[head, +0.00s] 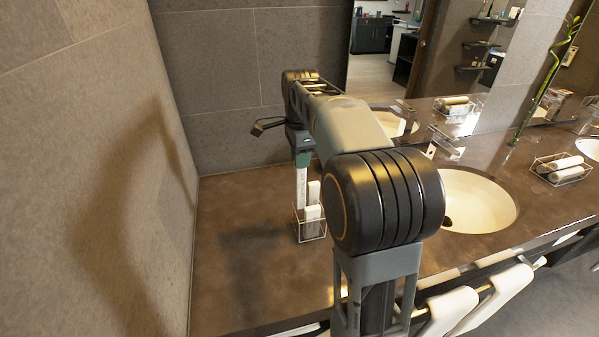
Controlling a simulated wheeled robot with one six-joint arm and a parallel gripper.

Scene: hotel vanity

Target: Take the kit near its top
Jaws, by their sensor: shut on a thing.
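The kit (302,187) is a slim, pale, upright piece in the head view, on the left part of the counter. Its lower end is in or just behind a small wire holder (297,226). I cannot tell whether it touches the holder's floor. My gripper (301,160) is above the holder, pointing down, and is shut on the kit near its top. The fingers are small and dark here, so the exact contact is hard to see. Other white packets (313,216) stand in the holder beside the kit.
A grey tiled wall (125,170) rises on the left. The brown counter (235,210) is bare between wall and holder. A round sink (485,200) lies to the right, with a wire basket of rolled towels (562,165) beyond it. A mirror stands behind.

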